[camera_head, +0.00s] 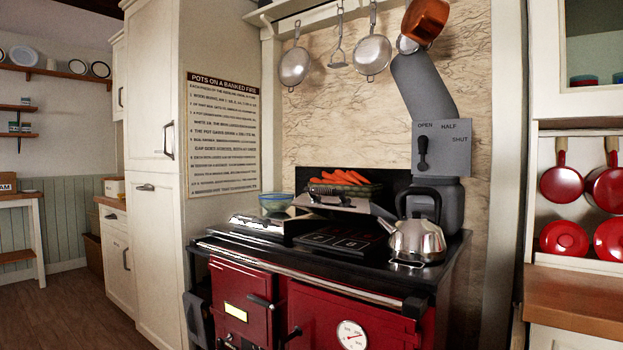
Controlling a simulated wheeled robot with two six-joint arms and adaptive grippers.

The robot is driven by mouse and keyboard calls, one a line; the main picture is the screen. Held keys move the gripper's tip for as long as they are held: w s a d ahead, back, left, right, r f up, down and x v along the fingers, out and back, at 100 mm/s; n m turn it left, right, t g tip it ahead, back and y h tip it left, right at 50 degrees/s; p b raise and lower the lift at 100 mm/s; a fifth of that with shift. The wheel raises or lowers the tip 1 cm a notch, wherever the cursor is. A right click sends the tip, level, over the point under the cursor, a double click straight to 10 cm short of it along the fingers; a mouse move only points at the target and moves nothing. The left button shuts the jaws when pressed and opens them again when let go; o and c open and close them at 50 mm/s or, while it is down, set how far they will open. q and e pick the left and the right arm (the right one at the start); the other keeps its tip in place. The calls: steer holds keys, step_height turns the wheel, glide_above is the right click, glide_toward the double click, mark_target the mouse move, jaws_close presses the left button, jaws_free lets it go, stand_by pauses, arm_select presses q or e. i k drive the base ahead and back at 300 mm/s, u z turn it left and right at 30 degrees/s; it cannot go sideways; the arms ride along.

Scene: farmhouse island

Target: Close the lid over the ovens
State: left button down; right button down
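The range cooker (350,278) is black-topped with red oven doors. A silver-edged lid (358,207) with a coiled handle stands raised and tilted over the cooker top, behind a dark flat plate (335,241) with faint markings. A lower silver lid-like part (262,224) lies to its left. Carrots (345,177) in a dark tray show at the raised lid; whether they rest on it or behind it I cannot tell. A steel kettle (416,238) stands on the right of the cooker top. Neither of my grippers is recognisable in view.
A grey flue pipe (422,85) with a lever plate (441,148) marked open, half and shut rises behind the kettle. A rail (302,271) crosses the cooker's front. A blue-rimmed bowl (276,203) stands at the back left. Clear floor (70,312) lies left.

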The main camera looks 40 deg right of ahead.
mark_target(322, 201)
steer(key=z, duration=0.3)
steer(key=i, duration=0.7)
steer(key=z, duration=0.6)
